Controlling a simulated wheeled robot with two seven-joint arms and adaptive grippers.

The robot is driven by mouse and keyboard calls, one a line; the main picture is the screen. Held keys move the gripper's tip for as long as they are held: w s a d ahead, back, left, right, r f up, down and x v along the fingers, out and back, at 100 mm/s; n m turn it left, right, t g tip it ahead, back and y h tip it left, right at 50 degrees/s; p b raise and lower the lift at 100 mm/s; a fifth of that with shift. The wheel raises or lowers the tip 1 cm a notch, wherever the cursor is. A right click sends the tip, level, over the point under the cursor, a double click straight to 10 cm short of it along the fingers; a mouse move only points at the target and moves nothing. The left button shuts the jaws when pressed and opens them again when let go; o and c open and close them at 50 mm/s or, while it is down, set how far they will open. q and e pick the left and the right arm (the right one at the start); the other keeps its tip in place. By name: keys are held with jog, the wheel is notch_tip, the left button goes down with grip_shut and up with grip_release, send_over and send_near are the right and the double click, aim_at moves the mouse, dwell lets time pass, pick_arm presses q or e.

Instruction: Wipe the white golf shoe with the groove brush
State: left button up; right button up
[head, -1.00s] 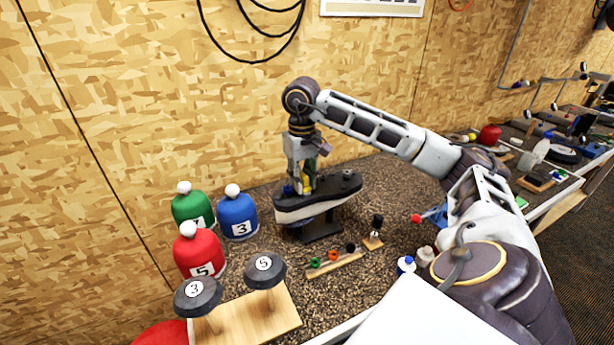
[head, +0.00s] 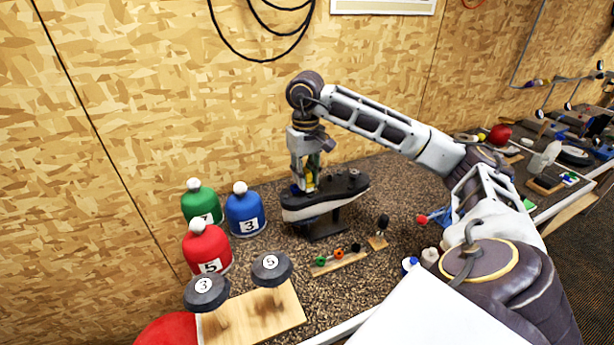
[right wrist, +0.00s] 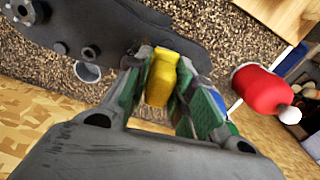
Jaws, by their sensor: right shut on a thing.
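The golf shoe (head: 325,204) is mounted sole up on a dark stand (head: 322,230). Its side is white and its sole is black with round studs, which also show in the right wrist view (right wrist: 90,30). My right gripper (head: 308,186) points down over the left part of the sole. It is shut on a yellow-handled tool, which I take as the groove brush (right wrist: 162,78). The brush's working end is hidden, so I cannot tell if it touches the shoe. My left gripper is not in view.
Green (head: 202,203), blue (head: 244,212) and red (head: 207,248) numbered club covers stand left of the shoe. Two dark numbered heads sit on a wooden block (head: 265,318) in front. A small rack (head: 338,263) lies front right. The wooden wall is close behind.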

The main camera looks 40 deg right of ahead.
aim_at(306, 171)
notch_tip(306, 171, up, 2)
jog(key=shift+s+a+r+p, duration=0.1)
jog(key=shift+a+p, duration=0.05)
jog(key=shift+p, duration=0.4)
jog(key=shift+d+r+p, duration=0.2)
jog(key=shift+r+p, duration=0.3)
jog(key=shift+r, duration=0.1)
jog(key=shift+r+p, duration=0.3)
jog(key=shift+r, duration=0.2)
jog(key=shift+r+p, duration=1)
jog(key=shift+r, duration=0.5)
jog(key=shift+f, duration=0.1)
